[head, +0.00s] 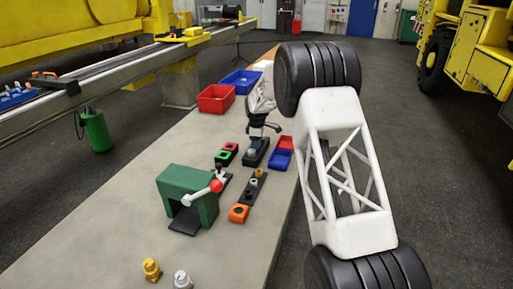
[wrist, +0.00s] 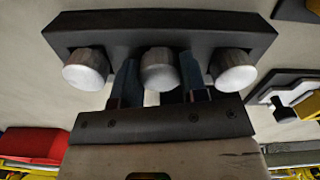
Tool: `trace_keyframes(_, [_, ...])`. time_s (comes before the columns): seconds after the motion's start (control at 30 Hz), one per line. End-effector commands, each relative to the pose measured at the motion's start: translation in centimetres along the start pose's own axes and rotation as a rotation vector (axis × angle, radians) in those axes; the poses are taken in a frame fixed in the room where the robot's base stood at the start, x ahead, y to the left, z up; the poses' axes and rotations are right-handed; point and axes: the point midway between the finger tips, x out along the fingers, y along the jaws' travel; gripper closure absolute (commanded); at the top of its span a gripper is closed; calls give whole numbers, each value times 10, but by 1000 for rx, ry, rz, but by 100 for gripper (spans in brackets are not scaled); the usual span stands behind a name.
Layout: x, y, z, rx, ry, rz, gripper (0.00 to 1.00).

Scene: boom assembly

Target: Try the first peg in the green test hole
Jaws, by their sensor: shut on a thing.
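In the wrist view, a dark rack (wrist: 160,30) holds three silver round-headed pegs in a row. My gripper (wrist: 157,85) has one finger on each side of the middle peg (wrist: 158,66) and is shut on it. The peg's lower part is hidden. In the head view, my gripper (head: 258,134) is above a dark block (head: 256,158) near the middle of the bench; its fingertips are too small to make out. A small green-topped block (head: 222,157), with a dark opening, lies left of it, next to a red-topped block (head: 231,147).
A green press (head: 188,195) with a red-knobbed lever stands nearer. An orange block (head: 239,214) and a dark strip with small parts (head: 252,186) lie beside it. Red (head: 216,98) and blue (head: 241,80) bins stand farther back. Small bins (head: 281,157) sit at the right edge.

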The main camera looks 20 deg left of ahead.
Motion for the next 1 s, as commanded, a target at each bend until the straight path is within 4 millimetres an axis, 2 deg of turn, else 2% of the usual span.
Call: trace_keyframes(1.0, [-54, 0, 0, 0, 0, 1, 83])
